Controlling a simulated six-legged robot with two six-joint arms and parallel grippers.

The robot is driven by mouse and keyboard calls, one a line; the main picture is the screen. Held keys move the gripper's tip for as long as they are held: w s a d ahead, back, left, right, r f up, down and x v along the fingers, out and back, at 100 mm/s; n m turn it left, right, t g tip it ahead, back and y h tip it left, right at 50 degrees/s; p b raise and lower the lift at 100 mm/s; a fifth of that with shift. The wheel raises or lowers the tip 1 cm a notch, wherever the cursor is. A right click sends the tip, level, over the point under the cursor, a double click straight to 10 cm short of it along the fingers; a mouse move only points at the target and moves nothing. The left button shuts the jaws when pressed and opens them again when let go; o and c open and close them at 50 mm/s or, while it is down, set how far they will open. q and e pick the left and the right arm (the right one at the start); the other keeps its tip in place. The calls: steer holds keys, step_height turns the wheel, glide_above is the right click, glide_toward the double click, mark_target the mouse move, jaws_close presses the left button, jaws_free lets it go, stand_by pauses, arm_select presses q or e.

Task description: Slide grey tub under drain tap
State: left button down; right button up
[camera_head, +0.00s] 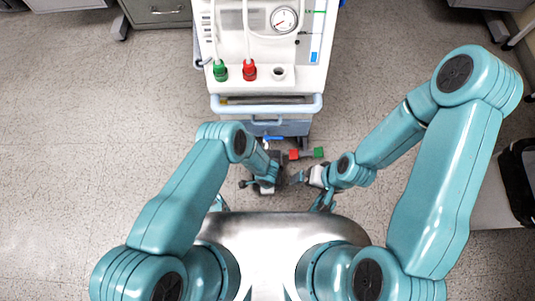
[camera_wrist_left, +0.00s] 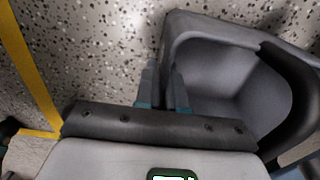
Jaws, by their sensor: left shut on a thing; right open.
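The grey tub (camera_wrist_left: 225,65) fills the right side of the left wrist view, open side facing the camera, and it looks empty. My left gripper (camera_wrist_left: 165,82) is shut on its near side wall, one finger on each side of the wall. In the head view my left gripper (camera_head: 266,183) is low in front of the machine, and the tub cannot be made out clearly there. A small blue tap (camera_head: 271,138) shows at the machine's lower front, just beyond the left gripper. My right gripper (camera_head: 300,178) is open, to the right of the left one.
The white machine (camera_head: 265,60) with a gauge, green and red connectors and a pale blue front bar (camera_head: 266,109) stands ahead. A yellow strip (camera_wrist_left: 32,65) crosses the speckled floor. Floor at left is clear.

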arm_select(q)
steer(key=shift+r, duration=0.15)
steer(key=shift+f+b, duration=0.35)
steer(key=shift+f, duration=0.15)
steer(key=c, duration=1.2)
jaws_free()
steer(key=shift+o, duration=0.2)
